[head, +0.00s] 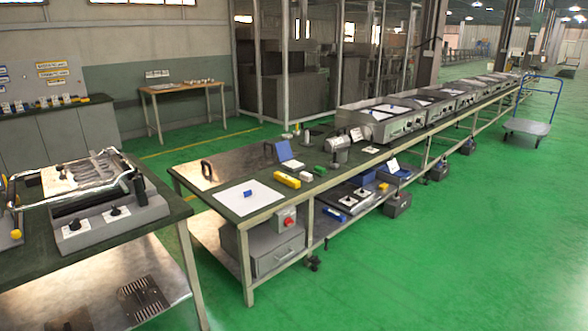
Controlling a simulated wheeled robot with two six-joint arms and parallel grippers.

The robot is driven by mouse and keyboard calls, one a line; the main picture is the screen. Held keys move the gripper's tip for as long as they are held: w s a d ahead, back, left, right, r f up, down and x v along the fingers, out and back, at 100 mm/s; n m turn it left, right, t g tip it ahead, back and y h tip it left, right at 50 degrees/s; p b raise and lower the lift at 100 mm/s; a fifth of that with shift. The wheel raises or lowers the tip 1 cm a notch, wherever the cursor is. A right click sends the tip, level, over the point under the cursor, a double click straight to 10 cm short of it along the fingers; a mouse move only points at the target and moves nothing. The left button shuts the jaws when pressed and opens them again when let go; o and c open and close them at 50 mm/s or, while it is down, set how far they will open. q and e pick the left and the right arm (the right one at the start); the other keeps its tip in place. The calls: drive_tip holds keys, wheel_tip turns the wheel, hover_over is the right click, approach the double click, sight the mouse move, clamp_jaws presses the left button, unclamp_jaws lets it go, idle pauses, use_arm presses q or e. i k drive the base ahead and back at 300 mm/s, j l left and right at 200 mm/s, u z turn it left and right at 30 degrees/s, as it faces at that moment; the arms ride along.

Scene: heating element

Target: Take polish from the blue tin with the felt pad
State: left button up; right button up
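A small blue thing (284,151) with an upright blue face and a pale flat part in front stands on the long dark-topped bench. It looks like the blue tin with its lid up, but it is too small to be sure. I cannot pick out the felt pad for certain. A small blue block (248,193) lies on a white sheet (231,202) at the bench's near end, and a small whitish block (305,175) lies right of a yellow block. Neither of my grippers is in view.
A grill-like appliance (105,200) sits on the left table. Green floor (430,250) is open at right; a blue trolley (527,126) stands farther back.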

sight(305, 176)
drive_tip(key=i+z, duration=0.15)
drive_tip(key=i, duration=0.4)
drive_tip(key=i+j+z, duration=0.1)
drive_tip(key=i, duration=0.4)
drive_tip(key=i+j+z, duration=0.15)
drive_tip(key=i, duration=0.4)
drive_tip(key=i+j+z, duration=0.15)
drive_tip(key=i, duration=0.35)
drive_tip(key=j, duration=0.1)
